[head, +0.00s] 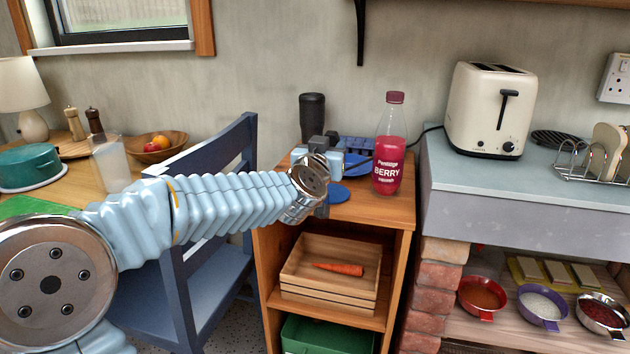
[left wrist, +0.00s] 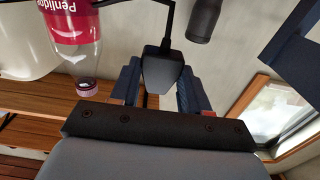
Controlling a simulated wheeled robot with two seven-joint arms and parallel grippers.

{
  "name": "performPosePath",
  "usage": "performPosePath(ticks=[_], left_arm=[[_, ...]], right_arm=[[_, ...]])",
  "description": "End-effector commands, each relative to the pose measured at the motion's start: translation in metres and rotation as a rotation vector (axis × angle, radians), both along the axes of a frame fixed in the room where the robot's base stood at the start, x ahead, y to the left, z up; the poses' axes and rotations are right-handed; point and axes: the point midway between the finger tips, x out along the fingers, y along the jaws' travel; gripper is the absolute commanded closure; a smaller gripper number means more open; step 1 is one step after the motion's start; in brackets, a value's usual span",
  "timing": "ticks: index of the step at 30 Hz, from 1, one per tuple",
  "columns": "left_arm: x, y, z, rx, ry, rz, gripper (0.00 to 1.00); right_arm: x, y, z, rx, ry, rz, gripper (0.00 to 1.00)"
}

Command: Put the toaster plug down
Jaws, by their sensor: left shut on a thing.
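The cream toaster (head: 480,110) stands on the grey plinth top at the right. Its black cord (head: 432,129) runs left behind the berry bottle. My left gripper (head: 328,158) is over the wooden shelf unit's top (head: 370,210), left of the bottle. In the left wrist view, the dark toaster plug (left wrist: 162,72) sits between my left gripper's two fingers, with its cord leading away. The gripper is shut on the plug. In the head view my arm mostly hides the plug, and I cannot tell whether it touches the shelf top. My right gripper is out of view.
The pink berry bottle (head: 389,150) stands close right of my left gripper. A blue chair (head: 232,150) is at left. The shelf top's front right is clear.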

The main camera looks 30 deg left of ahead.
Motion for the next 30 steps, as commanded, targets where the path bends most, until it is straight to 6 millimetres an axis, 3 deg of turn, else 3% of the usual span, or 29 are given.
performPosePath(ticks=[2, 4, 9, 14, 21, 30], left_arm=[[0.008, 0.023, -0.016, 0.001, 0.001, 0.006, 1.0], [0.012, 0.033, -0.034, 0.001, 0.003, 0.002, 1.0], [0.019, 0.052, -0.055, 0.0, 0.001, 0.001, 1.0], [0.022, 0.06, -0.064, 0.0, 0.0, 0.001, 1.0], [0.024, 0.064, -0.097, 0.0, 0.0, -0.001, 1.0], [0.024, 0.064, -0.099, -0.001, -0.002, -0.001, 1.0]], right_arm=[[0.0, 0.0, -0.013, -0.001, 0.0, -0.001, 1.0], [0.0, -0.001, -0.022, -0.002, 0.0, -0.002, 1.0], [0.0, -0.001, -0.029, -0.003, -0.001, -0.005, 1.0], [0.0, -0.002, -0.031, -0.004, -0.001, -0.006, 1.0], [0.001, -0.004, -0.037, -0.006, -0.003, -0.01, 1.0], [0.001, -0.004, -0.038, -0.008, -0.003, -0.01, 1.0]])
